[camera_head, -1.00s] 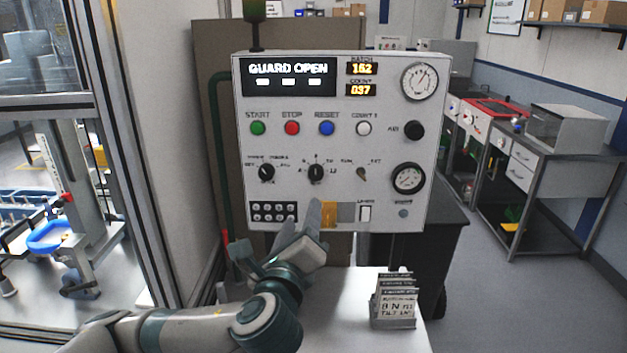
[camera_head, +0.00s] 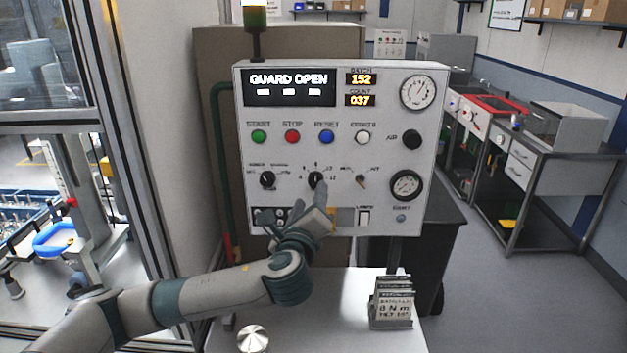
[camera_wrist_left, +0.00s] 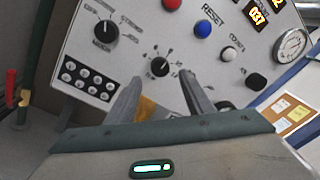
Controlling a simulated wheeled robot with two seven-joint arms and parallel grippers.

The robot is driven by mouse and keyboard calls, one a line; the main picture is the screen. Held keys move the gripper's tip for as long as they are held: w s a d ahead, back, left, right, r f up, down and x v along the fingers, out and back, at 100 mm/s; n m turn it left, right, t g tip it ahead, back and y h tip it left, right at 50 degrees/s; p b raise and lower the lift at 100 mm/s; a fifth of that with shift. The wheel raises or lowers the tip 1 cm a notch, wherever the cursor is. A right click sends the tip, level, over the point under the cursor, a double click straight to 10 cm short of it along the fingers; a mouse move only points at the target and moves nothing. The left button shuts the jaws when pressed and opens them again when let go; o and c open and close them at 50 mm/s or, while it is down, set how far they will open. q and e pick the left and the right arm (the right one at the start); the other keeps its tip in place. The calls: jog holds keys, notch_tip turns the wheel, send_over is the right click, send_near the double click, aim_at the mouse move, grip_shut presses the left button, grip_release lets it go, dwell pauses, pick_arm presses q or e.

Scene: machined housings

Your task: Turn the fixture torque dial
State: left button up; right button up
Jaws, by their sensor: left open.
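The torque dial appears to be the middle black knob (camera_head: 316,180), with a ring of numbers, on the pale grey control panel (camera_head: 290,215). It also shows in the left wrist view (camera_wrist_left: 160,67). My left gripper (camera_head: 324,197) is just below and in front of the dial in the head view. In the left wrist view the two fingers (camera_wrist_left: 162,82) are apart, with their tips to either side below the dial and nothing between them. I cannot tell whether a finger touches the panel. The dial's exact setting is too small to read. My right gripper is not in view.
Another black knob (camera_head: 268,180) is left of the dial and a small toggle switch (camera_head: 361,181) right of it. Coloured buttons (camera_head: 292,137) sit above. A card holder (camera_head: 391,302) and a round metal object (camera_head: 253,339) stand on the white table (camera_head: 335,310).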

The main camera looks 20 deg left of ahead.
aim_at(315, 183)
pick_arm(q)
jog(key=shift+w+a+p, duration=0.15)
jog(key=shift+w+p, duration=0.2)
jog(key=shift+w, duration=0.65)
jog(key=shift+w+a+p, duration=0.2)
jog(key=shift+w+p, duration=0.1)
jog(key=shift+w, duration=0.65)
jog(key=shift+w+a+p, duration=0.15)
jog(key=shift+w+p, duration=0.2)
jog(key=shift+w, duration=0.65)
jog(key=c, duration=1)
jog(key=shift+c, duration=0.2)
jog(key=shift+f, duration=0.1)
